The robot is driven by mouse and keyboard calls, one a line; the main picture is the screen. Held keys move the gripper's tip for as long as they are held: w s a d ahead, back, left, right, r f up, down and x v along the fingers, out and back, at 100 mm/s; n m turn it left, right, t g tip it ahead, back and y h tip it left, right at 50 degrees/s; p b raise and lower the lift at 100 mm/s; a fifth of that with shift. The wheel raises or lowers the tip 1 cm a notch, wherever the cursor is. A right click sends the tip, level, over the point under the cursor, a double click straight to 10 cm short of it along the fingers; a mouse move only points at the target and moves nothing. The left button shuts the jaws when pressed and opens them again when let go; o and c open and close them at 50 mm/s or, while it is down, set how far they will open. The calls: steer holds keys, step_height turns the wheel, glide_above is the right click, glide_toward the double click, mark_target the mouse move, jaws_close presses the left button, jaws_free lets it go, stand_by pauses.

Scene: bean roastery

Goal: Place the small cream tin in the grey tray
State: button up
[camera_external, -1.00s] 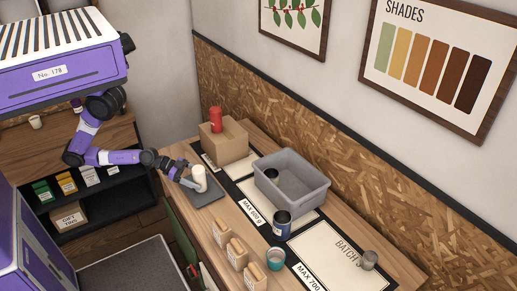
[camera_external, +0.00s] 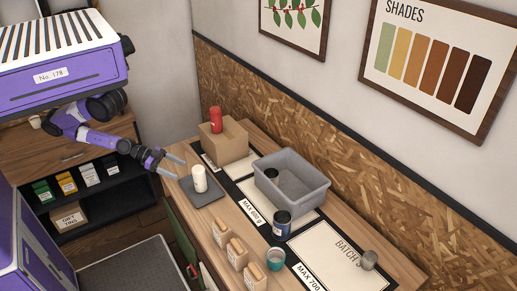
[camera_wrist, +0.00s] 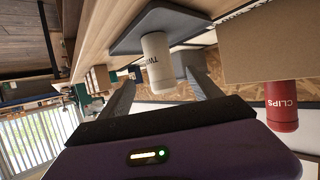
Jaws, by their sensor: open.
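The small cream tin (camera_external: 200,180) stands upright on the flat dark grey tray (camera_external: 207,199) at the left end of the counter. My gripper (camera_external: 180,168) is open and empty, up and to the left of the tin and apart from it. In the wrist view the tin (camera_wrist: 157,58), with dark lettering partly readable, appears beyond the spread fingers of my gripper (camera_wrist: 160,90). The grey tray (camera_wrist: 185,18) shows under its base there, and nothing touches the tin's sides.
A cardboard box (camera_external: 224,143) with a red tin (camera_external: 215,119) on top stands behind the tray. A grey bin (camera_external: 310,193) with a dark item inside is to the right. A dark-blue can (camera_external: 281,226), teal cup (camera_external: 275,259) and several tan packets (camera_external: 237,252) stand further along.

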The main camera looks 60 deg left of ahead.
steer(key=s+a+r+n+t+y, duration=0.2)
steer(key=a+n+t+y, duration=0.3)
steer(key=a+n+y, duration=0.3)
steer(key=shift+s+n+y, duration=0.4)
steer(key=shift+s+y, duration=0.05)
steer(key=shift+y, duration=0.25)
